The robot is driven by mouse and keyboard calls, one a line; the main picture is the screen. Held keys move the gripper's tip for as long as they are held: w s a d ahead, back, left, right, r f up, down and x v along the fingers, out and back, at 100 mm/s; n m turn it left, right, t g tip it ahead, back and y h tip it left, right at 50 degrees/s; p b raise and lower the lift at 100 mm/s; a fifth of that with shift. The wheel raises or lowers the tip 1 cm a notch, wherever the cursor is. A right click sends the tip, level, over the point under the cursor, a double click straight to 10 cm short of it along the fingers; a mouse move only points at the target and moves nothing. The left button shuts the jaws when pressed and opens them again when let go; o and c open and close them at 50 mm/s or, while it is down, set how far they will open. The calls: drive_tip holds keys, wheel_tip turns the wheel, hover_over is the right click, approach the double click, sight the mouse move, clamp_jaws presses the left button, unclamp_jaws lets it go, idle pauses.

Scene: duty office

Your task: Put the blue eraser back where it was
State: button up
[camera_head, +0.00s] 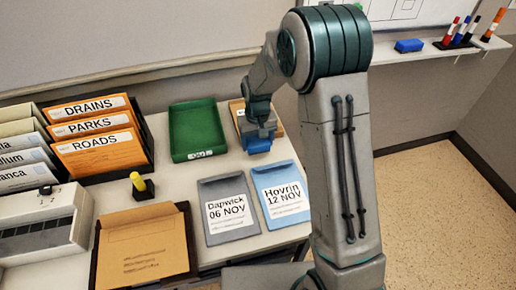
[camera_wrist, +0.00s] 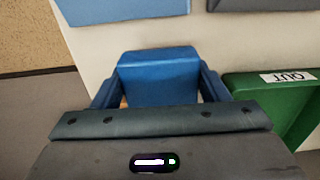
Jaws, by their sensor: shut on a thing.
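A blue block-shaped eraser (camera_head: 409,45) lies on the whiteboard ledge at the upper right. My gripper (camera_head: 258,137) is shut on a second blue block (camera_wrist: 158,75), held between the two fingers in the wrist view. The frames do not show clearly whether this block is also an eraser. In the head view my gripper is over the far right part of the desk, at the front of a tan tray (camera_head: 235,109). The block's underside is hidden, so I cannot tell whether it touches the desk.
A green tray marked OUT (camera_head: 198,128) stands left of my gripper. Grey (camera_head: 228,207) and blue (camera_head: 282,190) folders lie in front. A brown tray with an envelope (camera_head: 145,243), a yellow-handled stamp (camera_head: 140,184) and file folders (camera_head: 97,140) are further left. Markers (camera_head: 463,34) stand on the ledge.

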sight(257, 150)
drive_tip(key=shift+f, duration=2)
drive_tip(key=shift+f, duration=0.2)
drive_tip(key=o, duration=0.9)
drive_tip(key=shift+o, duration=0.2)
drive_tip(key=shift+r, duration=0.1)
